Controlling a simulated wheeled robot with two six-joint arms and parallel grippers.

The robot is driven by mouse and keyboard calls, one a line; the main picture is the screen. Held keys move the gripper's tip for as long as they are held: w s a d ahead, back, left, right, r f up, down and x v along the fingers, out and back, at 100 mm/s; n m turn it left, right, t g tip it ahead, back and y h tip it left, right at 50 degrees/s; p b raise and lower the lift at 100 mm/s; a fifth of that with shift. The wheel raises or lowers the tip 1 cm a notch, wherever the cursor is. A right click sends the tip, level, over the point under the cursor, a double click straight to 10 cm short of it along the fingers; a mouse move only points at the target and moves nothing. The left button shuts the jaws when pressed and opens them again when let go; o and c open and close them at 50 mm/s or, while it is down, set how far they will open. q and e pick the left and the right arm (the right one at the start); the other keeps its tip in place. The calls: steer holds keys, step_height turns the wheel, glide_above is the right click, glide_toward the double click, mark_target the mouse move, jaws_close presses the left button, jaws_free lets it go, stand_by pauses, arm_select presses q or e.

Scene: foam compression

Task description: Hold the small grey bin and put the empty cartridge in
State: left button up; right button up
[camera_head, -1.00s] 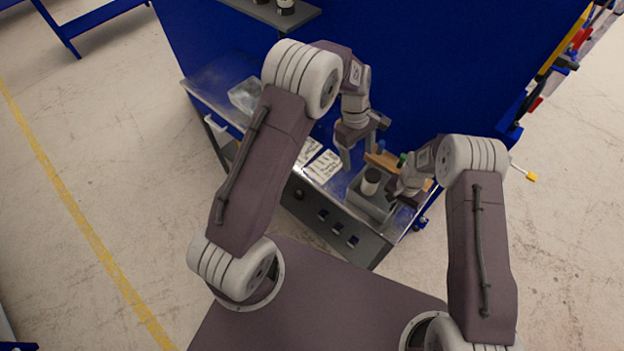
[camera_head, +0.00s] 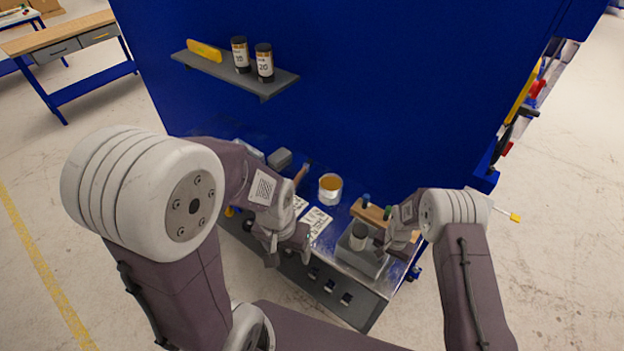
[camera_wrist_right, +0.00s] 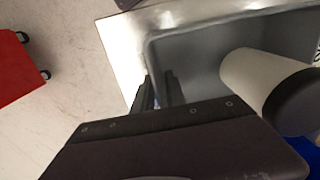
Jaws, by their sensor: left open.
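The small grey bin (camera_head: 362,264) stands at the right end of the metal bench; it also shows in the right wrist view (camera_wrist_right: 190,55). A pale cartridge with a dark end (camera_head: 358,238) is inside the bin, leaning in the right wrist view (camera_wrist_right: 262,78). My right gripper (camera_head: 388,248) is at the bin's right side. In the right wrist view its fingers (camera_wrist_right: 156,92) straddle the bin's wall and appear closed on it. My left gripper (camera_head: 284,252) is open and empty over the bench's front edge, left of the bin and apart from it.
An open tin with orange-brown contents (camera_head: 330,188) and printed sheets (camera_head: 316,221) lie left of the bin. A wooden block (camera_head: 372,214) with coloured pegs stands behind it. A shelf (camera_head: 232,72) with two labelled canisters hangs on the blue panel.

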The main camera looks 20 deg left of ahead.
steer(key=shift+o, duration=0.3)
step_height(320, 180, up, 12)
steer(key=s+d+r+m+t+b, duration=0.1)
steer(key=d+r+t+b, duration=0.1)
steer(key=d+r+b, duration=0.45)
steer(key=s+d+f+n, duration=0.1)
steer(key=s+d+n, duration=0.1)
steer(key=s, duration=0.6)
steer(key=s+d+f+n, duration=0.1)
steer(key=s+d+n, duration=0.1)
steer(key=s, duration=0.6)
steer(key=shift+s+f+g+b, duration=0.15)
steer(key=shift+s+g+b, duration=0.15)
steer(key=shift+s+g, duration=0.1)
